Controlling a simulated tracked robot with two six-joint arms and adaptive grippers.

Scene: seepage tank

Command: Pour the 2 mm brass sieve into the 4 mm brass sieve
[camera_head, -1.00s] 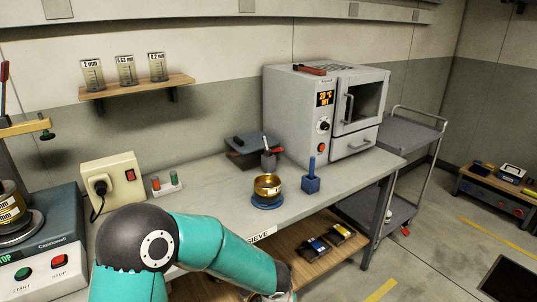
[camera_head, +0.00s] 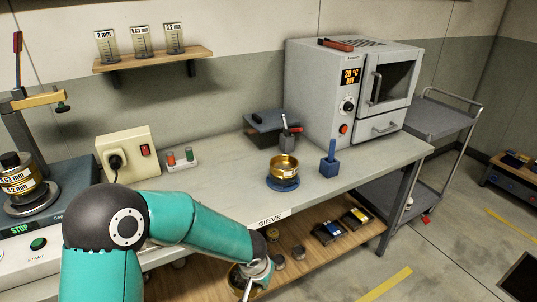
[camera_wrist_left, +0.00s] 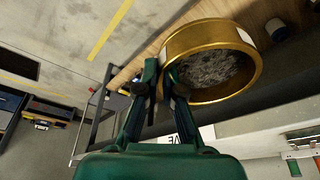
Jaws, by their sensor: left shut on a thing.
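A brass sieve (camera_wrist_left: 200,34) with grey grains inside is held at its wall by my left gripper (camera_wrist_left: 163,78), which is shut on it. In the head view my left gripper (camera_head: 258,270) and the held sieve (camera_head: 236,279) are at the bottom centre, in front of the bench edge and partly behind my arm. I cannot read the held sieve's size. Another brass sieve (camera_head: 284,162) sits upright on a blue round base (camera_head: 283,184) on the bench, apart from the gripper. Its size is not readable. My right gripper is not in view.
A blue block with a handle (camera_head: 329,165) stands right of the bench sieve, before the grey oven (camera_head: 349,110). A shaker (camera_head: 60,200) with stacked sieves is at left. A lower shelf (camera_head: 315,255) holds several small items. The bench middle is fairly clear.

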